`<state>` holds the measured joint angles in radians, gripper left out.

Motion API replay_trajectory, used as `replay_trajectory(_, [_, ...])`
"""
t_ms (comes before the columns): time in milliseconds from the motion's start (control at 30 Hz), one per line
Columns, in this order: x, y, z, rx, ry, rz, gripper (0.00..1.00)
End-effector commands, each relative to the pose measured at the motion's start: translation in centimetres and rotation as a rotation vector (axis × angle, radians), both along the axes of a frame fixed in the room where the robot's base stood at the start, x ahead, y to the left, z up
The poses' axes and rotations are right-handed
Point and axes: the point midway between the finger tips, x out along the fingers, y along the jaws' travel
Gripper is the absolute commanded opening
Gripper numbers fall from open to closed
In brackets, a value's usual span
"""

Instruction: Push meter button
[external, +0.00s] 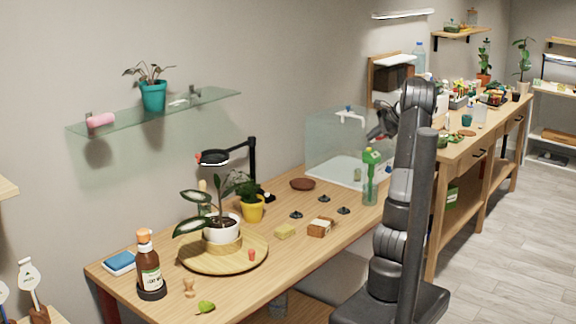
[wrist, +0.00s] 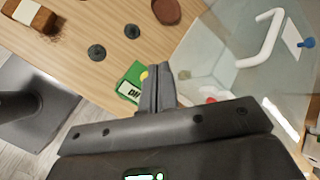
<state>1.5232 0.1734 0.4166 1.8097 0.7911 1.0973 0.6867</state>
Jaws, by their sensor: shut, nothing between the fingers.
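The meter (wrist: 131,88) is a green block with a white label or display and dark characters, and a yellow round button (wrist: 144,75) near its top edge. In the external view the green meter head (external: 370,158) stands above a clear greenish body on the bench, beside the glass tank. My gripper (wrist: 160,72) is shut and empty, its fingers together. In the wrist view the fingertips appear just right of the yellow button and partly cover the meter's right side; I cannot tell whether they touch. In the external view my gripper (external: 377,134) is just above the meter head.
The glass tank (external: 335,140) with a white spout (wrist: 263,40) is close to the gripper's right in the wrist view. Small dark discs (external: 343,210), a wooden block (external: 320,227) and a brown dish (external: 302,184) lie on the bench. A lamp (external: 252,165) stands farther left.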

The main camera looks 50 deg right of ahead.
Motion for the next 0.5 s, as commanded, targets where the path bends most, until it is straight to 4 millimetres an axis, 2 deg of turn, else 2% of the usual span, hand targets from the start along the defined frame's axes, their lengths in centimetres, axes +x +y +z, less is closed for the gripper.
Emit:
replay_trajectory(300, [0.1,0.0,3.3,-0.002,-0.001,0.001,0.0])
replay_trajectory(500, [0.1,0.0,4.5,0.0,0.0,0.0,0.0])
